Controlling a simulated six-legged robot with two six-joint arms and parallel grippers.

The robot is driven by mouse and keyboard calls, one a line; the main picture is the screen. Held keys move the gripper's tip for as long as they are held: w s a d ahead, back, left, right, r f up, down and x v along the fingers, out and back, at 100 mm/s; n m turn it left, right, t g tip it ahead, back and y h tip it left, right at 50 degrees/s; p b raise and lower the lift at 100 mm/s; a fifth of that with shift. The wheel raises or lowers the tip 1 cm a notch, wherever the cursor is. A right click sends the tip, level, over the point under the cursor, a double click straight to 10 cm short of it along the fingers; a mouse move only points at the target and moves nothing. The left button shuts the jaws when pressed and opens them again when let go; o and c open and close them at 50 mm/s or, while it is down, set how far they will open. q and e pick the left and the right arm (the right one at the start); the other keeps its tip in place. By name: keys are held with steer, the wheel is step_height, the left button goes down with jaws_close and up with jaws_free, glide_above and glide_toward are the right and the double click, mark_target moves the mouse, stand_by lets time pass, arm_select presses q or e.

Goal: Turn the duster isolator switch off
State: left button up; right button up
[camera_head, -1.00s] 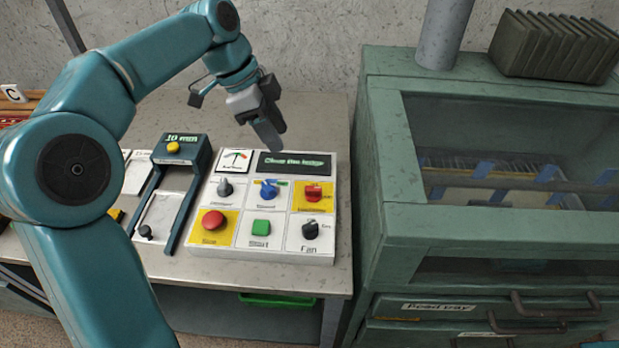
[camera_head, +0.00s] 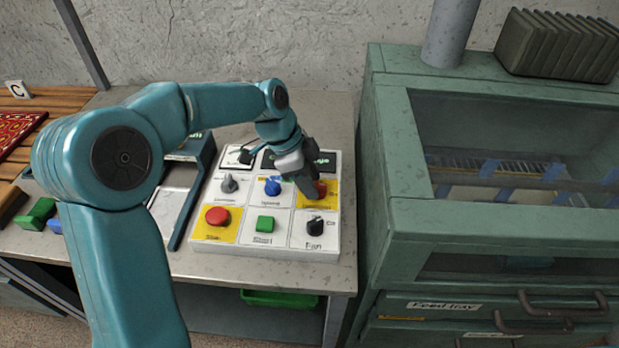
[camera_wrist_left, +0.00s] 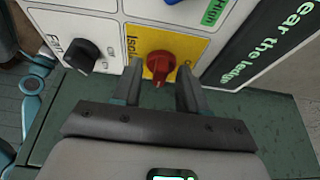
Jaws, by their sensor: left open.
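The isolator switch (camera_head: 321,189) is a red rotary knob on a yellow square at the right of the white control panel (camera_head: 268,248). In the left wrist view the red knob (camera_wrist_left: 161,66) shows near the tips of my left gripper (camera_wrist_left: 159,80), between its two fingers. The label beside it is partly readable as "Isol". My left gripper (camera_head: 311,190) is open, pointing down at the knob and partly covering it in the head view. I cannot tell whether a finger touches it. My right gripper is not in view.
A black Fan knob (camera_head: 315,226) sits just below the isolator, and a blue knob (camera_head: 272,186) to its left. A red button (camera_head: 217,216) and green button (camera_head: 265,224) are on the same panel. A green cabinet (camera_head: 385,200) stands close to the right.

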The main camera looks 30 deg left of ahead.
arm_select(q)
steer(key=shift+w, duration=0.15)
jaws_close()
steer(key=n, duration=0.1)
steer(key=n+b, duration=0.1)
steer(key=n+t+y+b, duration=0.1)
steer(key=shift+s+d+f+n, duration=0.1)
steer(key=shift+s+d+n, duration=0.1)
steer(key=shift+s+n, duration=0.1)
steer(key=n, duration=0.1)
steer(key=n+t+y+b, duration=0.1)
steer(key=n, duration=0.1)
steer(key=n+b, duration=0.1)
steer(key=n, duration=0.1)
steer(key=shift+s+d+y, duration=0.15)
steer(key=shift+d+y, duration=0.2)
steer(key=shift+y, duration=0.05)
steer(key=n+b, duration=0.1)
steer(key=n, duration=0.1)
steer(key=n+y+b, duration=0.1)
steer(key=n, duration=0.1)
steer(key=n+y+b, duration=0.1)
steer(key=shift+d+n+t, duration=0.3)
steer(key=shift+d+n, duration=0.1)
steer(key=shift+d+n+y+b, duration=0.2)
steer(key=shift+n+y+b, duration=0.6)
steer(key=shift+n, duration=0.9)
steer(key=shift+r, duration=0.2)
